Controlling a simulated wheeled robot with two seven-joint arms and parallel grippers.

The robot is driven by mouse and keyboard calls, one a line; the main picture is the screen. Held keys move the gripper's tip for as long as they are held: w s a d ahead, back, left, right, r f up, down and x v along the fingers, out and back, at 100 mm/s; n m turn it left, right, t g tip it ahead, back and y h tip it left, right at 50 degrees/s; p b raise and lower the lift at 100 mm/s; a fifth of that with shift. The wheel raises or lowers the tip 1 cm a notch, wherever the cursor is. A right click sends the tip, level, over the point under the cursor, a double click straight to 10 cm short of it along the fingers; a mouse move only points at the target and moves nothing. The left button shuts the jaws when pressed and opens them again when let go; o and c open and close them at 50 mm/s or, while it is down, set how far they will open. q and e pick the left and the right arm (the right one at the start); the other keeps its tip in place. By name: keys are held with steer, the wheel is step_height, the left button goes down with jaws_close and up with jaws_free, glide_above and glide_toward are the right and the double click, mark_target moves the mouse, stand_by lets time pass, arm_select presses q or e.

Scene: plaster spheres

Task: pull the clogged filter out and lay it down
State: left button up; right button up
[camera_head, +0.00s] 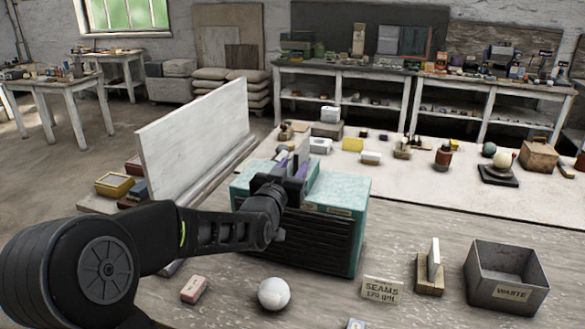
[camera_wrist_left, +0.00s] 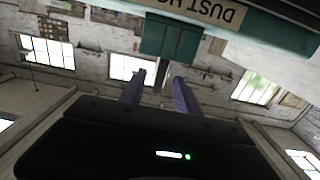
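The teal dust box (camera_head: 335,190) with a dark slatted front stands on the bench in the head view. Its teal edge with a "DUST" label (camera_wrist_left: 215,12) crosses the top of the left wrist view. My left gripper (camera_head: 291,166) is at the box's top, its purple fingers apart. In the wrist view the left gripper (camera_wrist_left: 158,92) shows a gap between the fingers, with a teal block (camera_wrist_left: 170,38) beyond the tips. I cannot clearly pick out the clogged filter; the gripper hides part of the box top. My right gripper is not in view.
A grey bin marked "WASTE" (camera_head: 505,275) stands at the right. A wooden stand with a white plate (camera_head: 432,265), a "SEAMS" card (camera_head: 382,290), a white sphere (camera_head: 273,293) and a pink block (camera_head: 194,289) are nearby. A tall white panel (camera_head: 195,140) stands behind my left arm.

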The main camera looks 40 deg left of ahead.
mark_target(302, 155)
arm_select(q)
steer(key=p+x, duration=0.2)
steer(key=x, duration=0.4)
steer(key=shift+w+a+r, duration=0.1)
steer(key=shift+w+a, duration=0.05)
steer(key=shift+w, duration=0.1)
steer(key=shift+w+a, duration=0.1)
steer(key=shift+w, duration=0.25)
jaws_close()
steer(key=c, duration=0.7)
jaws_free()
jaws_close()
